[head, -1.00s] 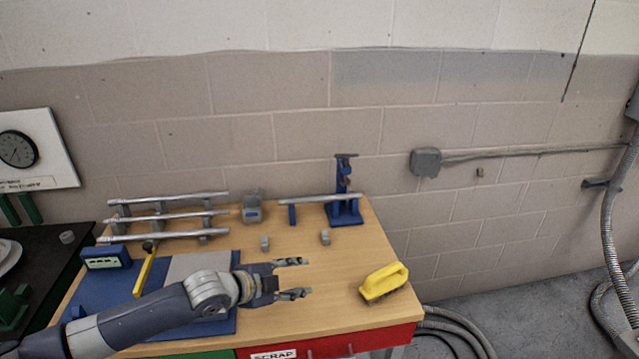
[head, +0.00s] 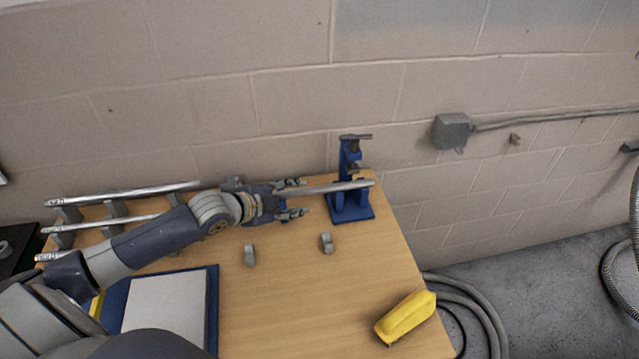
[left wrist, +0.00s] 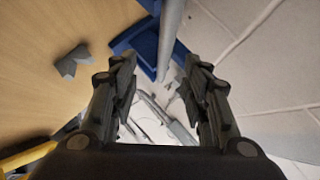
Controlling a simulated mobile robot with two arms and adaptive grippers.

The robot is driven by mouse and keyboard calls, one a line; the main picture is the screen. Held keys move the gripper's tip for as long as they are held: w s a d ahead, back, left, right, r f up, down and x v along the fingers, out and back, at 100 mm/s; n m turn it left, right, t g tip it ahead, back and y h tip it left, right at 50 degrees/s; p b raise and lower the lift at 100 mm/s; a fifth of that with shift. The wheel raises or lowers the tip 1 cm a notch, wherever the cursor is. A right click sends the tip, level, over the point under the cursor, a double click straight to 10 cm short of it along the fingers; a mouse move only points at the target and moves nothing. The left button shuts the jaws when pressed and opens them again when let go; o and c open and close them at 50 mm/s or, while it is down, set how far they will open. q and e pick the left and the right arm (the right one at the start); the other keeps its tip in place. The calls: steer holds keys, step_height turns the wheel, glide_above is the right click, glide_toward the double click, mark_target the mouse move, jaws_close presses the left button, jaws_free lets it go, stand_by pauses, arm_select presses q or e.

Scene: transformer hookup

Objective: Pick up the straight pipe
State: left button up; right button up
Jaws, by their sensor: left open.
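A straight grey pipe (head: 345,186) lies level in the blue stand (head: 350,207) at the back of the table. My left gripper (head: 304,198) is open at the pipe's left part, with one finger on each side of it in the head view. In the left wrist view, the pipe (left wrist: 172,30) runs down from the top edge toward the gap between the open fingers (left wrist: 160,85). I cannot tell whether the fingers touch it. The pipe's left end is hidden by the gripper. My right gripper is not in view.
Several other pipes (head: 130,192) lie on a rack at the left, partly behind my arm. Two small grey blocks (head: 249,255) (head: 326,243) stand in front of the stand. The table (head: 300,300) is clear in the middle.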

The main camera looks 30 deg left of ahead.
mark_target(318, 190)
arm_select(q)
steer(key=x, duration=0.4)
steer(key=shift+w+r+p, duration=0.1)
steer(key=shift+w+p, duration=0.05)
steer(key=shift+p, duration=0.2)
steer(key=x, duration=0.2)
steer(key=p+x, duration=0.1)
steer(key=shift+w+r, duration=0.1)
steer(key=shift+w, duration=0.4)
steer(key=shift+w+d+f+p, duration=0.1)
steer(key=shift+w+f+p, duration=0.2)
steer(key=shift+w, duration=0.1)
steer(key=shift+s, duration=0.1)
steer(key=shift+c, duration=0.9)
jaws_close()
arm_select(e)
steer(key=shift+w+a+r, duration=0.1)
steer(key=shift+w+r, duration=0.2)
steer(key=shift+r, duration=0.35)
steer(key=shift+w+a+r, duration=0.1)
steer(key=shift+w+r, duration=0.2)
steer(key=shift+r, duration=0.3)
